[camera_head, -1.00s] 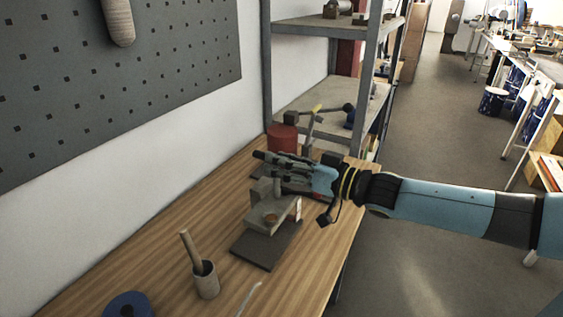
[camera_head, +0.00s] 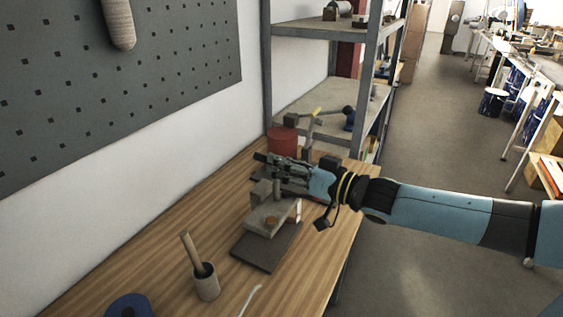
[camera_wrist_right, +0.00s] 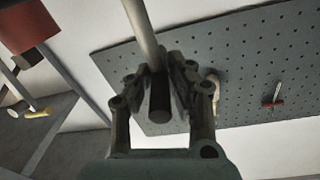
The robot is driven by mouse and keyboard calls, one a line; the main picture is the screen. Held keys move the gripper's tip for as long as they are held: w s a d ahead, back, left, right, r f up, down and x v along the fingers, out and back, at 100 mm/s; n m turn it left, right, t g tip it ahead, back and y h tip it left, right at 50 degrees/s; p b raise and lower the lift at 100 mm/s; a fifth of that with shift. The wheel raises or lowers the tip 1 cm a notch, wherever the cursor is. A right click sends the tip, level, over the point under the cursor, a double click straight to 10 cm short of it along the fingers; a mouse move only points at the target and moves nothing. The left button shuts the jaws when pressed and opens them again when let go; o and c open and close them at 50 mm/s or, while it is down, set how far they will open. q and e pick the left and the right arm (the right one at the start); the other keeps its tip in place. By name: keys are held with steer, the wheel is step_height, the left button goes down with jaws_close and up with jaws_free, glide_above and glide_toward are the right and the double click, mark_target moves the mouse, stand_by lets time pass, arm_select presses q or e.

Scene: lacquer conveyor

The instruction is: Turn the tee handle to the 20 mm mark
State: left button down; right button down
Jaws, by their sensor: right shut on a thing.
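A grey clamp-like fixture (camera_head: 265,214) stands on a dark base plate (camera_head: 262,252) on the wooden bench. A small pale strip (camera_head: 298,210) shows on its right side; any millimetre marks are too small to read. My right gripper (camera_head: 266,163) is above the fixture and hides its top. In the right wrist view, the gripper (camera_wrist_right: 160,75) is shut on the tee handle, whose dark end (camera_wrist_right: 160,98) sits between the fingers. A pale rod (camera_wrist_right: 142,30) runs up from there. The handle is mostly hidden in the head view. My left gripper is not in view.
A metal shelf (camera_head: 318,95) stands beyond the bench.

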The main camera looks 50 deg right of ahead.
steer(key=m+h+p, duration=0.2)
steer(key=shift+a+r+h, duration=0.2)
steer(key=shift+h, duration=0.2)
steer(key=m+h+p, duration=0.1)
steer(key=h, duration=0.1)
steer(key=shift+a+m+h+p, duration=0.1)
steer(key=shift+m+h+p, duration=0.2)
steer(key=shift+p, duration=0.05)
steer(key=shift+f+m+h, duration=0.15)
steer(key=shift+m+h, duration=0.35)
steer(key=shift+h, duration=0.3)
steer(key=shift+w+a+m+g+h+b, duration=0.15)
steer(key=shift+m+g+h+b, duration=0.15)
steer(key=shift+m+g+h, duration=1.9)
steer(key=shift+w+a+m+g+h+b, duration=0.2)
steer(key=shift+m+g+h+b, duration=0.15)
steer(key=shift+m+g+h, duration=1.85)
steer(key=shift+w+a+m+g+h+b, duration=0.15)
steer(key=shift+m+g+h+b, duration=0.15)
steer(key=shift+m+g+h, duration=1.9)
steer(key=shift+n+t+h, duration=0.3)
steer(key=shift+h, duration=0.2)
steer(key=c, duration=1.2)
jaws_free()
steer(key=shift+c, duration=0.2)
